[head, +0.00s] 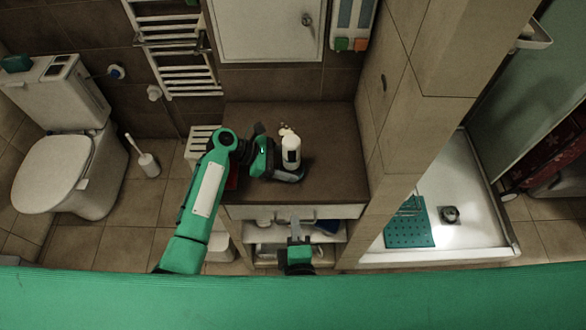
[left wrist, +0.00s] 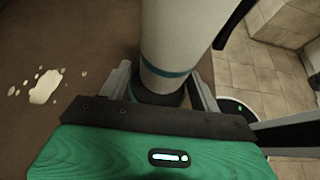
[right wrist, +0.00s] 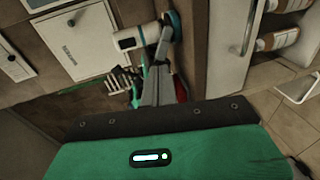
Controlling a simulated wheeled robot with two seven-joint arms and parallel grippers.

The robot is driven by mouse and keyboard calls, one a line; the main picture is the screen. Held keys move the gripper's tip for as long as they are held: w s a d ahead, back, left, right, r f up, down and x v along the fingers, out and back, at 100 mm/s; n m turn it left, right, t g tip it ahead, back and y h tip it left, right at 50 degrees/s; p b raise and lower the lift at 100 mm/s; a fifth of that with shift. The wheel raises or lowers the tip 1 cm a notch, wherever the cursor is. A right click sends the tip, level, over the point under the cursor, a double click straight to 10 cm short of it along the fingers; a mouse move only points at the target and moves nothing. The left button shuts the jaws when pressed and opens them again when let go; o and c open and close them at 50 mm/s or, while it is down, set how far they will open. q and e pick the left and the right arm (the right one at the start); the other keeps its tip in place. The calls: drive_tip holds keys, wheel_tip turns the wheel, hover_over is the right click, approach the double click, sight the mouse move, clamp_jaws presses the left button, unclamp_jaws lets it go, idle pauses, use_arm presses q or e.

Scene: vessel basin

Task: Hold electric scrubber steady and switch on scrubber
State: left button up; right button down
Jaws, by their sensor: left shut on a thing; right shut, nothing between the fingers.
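The electric scrubber (head: 291,150) is a white cylinder with a dark base, standing on the brown counter top near its front. In the left wrist view it is a white body (left wrist: 178,35) with a teal band. My left gripper (left wrist: 160,88) is shut around its dark lower end, one finger on each side. My right gripper (head: 295,228) is shut and empty, in front of the counter and below the scrubber in the head view. In the right wrist view its fingers (right wrist: 162,65) point toward the scrubber (right wrist: 135,37), apart from it as far as I can tell. I cannot make out the switch.
A pale spill (left wrist: 45,87) lies on the counter top (head: 335,180). Shelves with items (head: 320,232) are under the counter. A tiled wall (head: 392,110) stands close on the right, with a shower tray (head: 460,240) beyond. A toilet (head: 62,170) is at the left.

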sight(292, 161)
drive_tip(key=shift+t, duration=0.5)
wheel_tip(292, 161, up, 4)
drive_tip(key=shift+d+r, duration=0.15)
drive_tip(key=shift+r, duration=0.05)
drive_tip(key=w, duration=0.4)
drive_tip(key=w+f, duration=0.1)
drive_tip(key=w, duration=0.4)
drive_tip(key=w+f, duration=0.1)
drive_tip(key=w, duration=0.3)
drive_tip(key=shift+w+a, duration=0.4)
drive_tip(key=shift+w, duration=0.25)
drive_tip(key=shift+s, duration=0.1)
drive_tip(key=s+f, duration=0.1)
drive_tip(key=s, duration=1.2)
drive_tip(key=shift+s+d+f, duration=0.35)
drive_tip(key=shift+s+f, duration=0.05)
